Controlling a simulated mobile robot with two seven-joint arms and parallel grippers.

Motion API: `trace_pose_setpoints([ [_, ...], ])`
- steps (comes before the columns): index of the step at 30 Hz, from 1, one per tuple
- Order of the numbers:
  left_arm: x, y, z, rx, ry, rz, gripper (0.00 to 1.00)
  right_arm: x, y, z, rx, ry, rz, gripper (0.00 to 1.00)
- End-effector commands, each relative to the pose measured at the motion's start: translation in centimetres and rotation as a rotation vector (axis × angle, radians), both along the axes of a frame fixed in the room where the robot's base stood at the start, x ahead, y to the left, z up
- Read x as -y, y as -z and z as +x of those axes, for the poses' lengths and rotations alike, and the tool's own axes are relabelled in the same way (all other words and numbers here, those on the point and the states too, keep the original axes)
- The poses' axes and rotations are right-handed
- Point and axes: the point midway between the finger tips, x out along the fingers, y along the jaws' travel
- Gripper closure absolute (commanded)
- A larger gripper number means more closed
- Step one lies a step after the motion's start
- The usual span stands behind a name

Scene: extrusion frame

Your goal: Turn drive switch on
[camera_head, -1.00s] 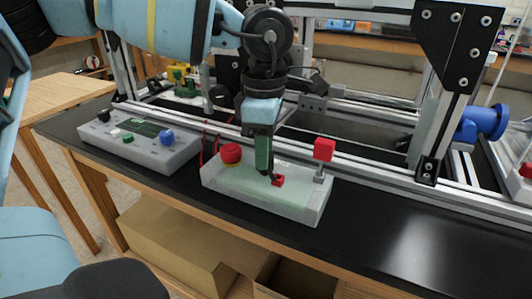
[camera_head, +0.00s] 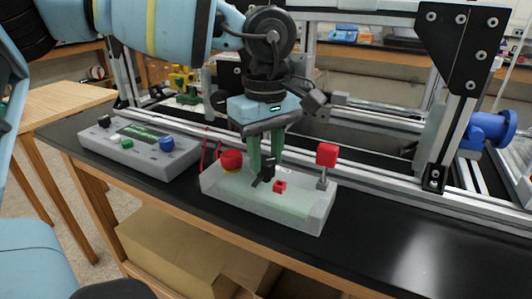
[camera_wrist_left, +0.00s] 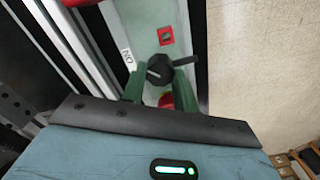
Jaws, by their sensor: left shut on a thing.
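The drive switch is a black rotary knob (camera_head: 267,169) on top of a pale green-and-white control box (camera_head: 308,216). My left gripper (camera_head: 264,164) points down at the box, its two green fingers side by side and shut on the knob. In the left wrist view the knob (camera_wrist_left: 159,69) shows at the fingertips (camera_wrist_left: 160,82), with a white pointer line and a dark bar sticking out right. An "ON" label (camera_wrist_left: 127,55) is beside it. The fingers partly hide the knob. My right gripper is not in view.
A grey button panel (camera_head: 150,157) stands left. Aluminium rails (camera_head: 390,178) run behind. The black tabletop (camera_head: 420,235) is clear at right.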

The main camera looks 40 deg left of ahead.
Motion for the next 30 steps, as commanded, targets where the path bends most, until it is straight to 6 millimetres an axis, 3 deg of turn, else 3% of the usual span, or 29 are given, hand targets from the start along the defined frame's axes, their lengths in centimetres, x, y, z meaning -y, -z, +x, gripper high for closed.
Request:
trace_pose_setpoints([
  [19, 0.05, 0.03, -0.05, -0.002, 0.052, 0.000, 0.93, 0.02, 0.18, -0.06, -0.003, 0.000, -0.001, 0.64],
  [20, 0.05, 0.03, -0.05, -0.001, 0.052, -0.001, 0.68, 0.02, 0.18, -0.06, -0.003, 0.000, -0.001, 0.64],
  [24, 0.04, 0.02, -0.04, -0.001, 0.051, -0.001, 0.49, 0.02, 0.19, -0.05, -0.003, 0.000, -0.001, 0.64],
  [30, 0.01, 0.02, -0.02, -0.001, 0.050, -0.001, 0.48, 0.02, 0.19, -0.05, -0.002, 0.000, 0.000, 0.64],
])
